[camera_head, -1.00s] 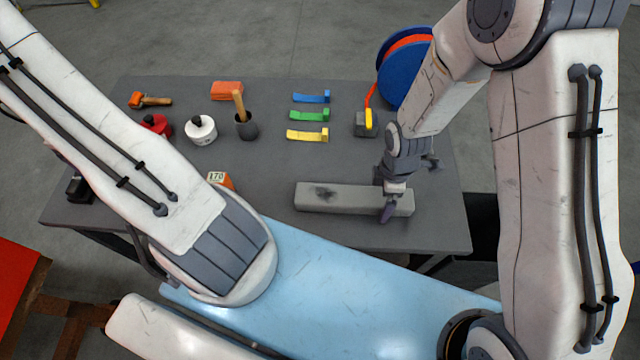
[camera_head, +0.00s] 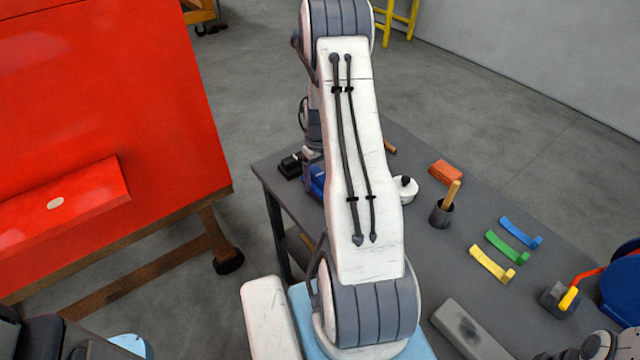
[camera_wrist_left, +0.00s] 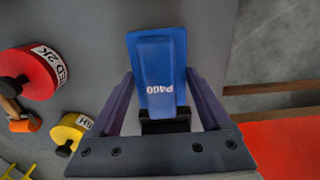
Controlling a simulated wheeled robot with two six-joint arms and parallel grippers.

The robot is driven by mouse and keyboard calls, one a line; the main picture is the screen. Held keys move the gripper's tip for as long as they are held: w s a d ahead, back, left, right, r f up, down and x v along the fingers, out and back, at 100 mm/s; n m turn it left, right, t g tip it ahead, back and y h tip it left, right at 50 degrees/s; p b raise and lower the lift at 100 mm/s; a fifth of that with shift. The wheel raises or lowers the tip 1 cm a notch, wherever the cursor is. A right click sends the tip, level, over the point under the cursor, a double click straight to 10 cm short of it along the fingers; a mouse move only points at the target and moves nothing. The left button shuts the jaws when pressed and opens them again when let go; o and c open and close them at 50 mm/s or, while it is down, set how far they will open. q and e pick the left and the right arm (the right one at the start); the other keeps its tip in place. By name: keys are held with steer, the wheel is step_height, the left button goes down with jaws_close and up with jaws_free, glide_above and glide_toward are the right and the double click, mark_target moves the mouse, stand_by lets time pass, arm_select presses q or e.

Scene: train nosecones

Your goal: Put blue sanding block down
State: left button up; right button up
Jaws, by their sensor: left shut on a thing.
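The blue sanding block (camera_wrist_left: 158,45), marked P400, sits between the two fingers of my left gripper (camera_wrist_left: 160,74) in the left wrist view. The gripper is shut on it, over the grey tabletop. I cannot tell whether the block touches the table. In the head view the blue block (camera_head: 318,184) shows at the table's far left corner, partly hidden by my left arm. My left gripper (camera_head: 312,168) is also partly hidden there. My right gripper's fingers are outside the picture; only part of that arm shows at the bottom right.
A black object (camera_head: 291,165) stands beside the blue block at the table (camera_head: 415,265) edge. Red (camera_wrist_left: 22,76) and yellow (camera_wrist_left: 68,134) tins lie left in the wrist view. Coloured clips (camera_head: 507,247), a brush cup (camera_head: 441,212) and a grey bar (camera_head: 465,325) lie farther right. A red panel (camera_head: 100,90) stands left.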

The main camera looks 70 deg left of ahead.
arm_select(q)
steer(key=shift+f, duration=1.4)
steer(key=shift+f, duration=0.1)
steer(key=o, duration=1.5)
step_height(320, 180, up, 11)
steer(key=shift+r, duration=0.1)
steer(key=shift+w+d+r, duration=0.1)
steer(key=shift+r, duration=0.45)
